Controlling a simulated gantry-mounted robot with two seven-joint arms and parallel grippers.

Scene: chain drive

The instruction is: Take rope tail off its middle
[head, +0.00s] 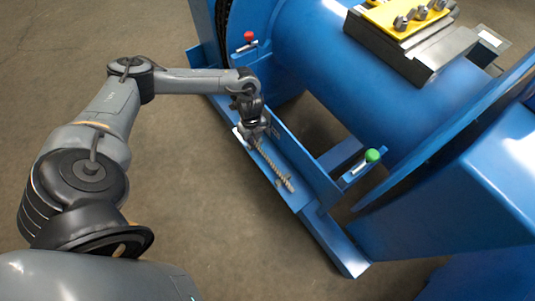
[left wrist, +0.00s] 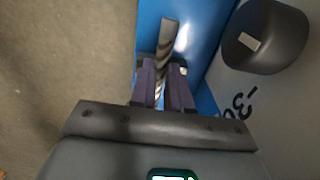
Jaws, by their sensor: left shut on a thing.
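The rope (head: 274,168) is a thin, twisted, tan-brown strand. In the head view it runs from under my left gripper (head: 252,138) down to the right along the blue machine's lower ledge. In the left wrist view, the rope (left wrist: 167,42) rises from between the two dark fingers of my left gripper (left wrist: 164,85), which is shut on it. The wrist and fingers hide the upper-left part of the rope in the head view. I cannot tell whether one part of the rope lies over another. My right gripper is in neither view.
The blue machine base has a long ledge (head: 333,242) and a large drum (head: 335,55). A red-knobbed lever (head: 249,37) and a green-knobbed lever (head: 372,156) stand along it. A yellow plate with bolts (head: 402,14) sits on top. Bare floor (head: 200,200) lies left of the ledge.

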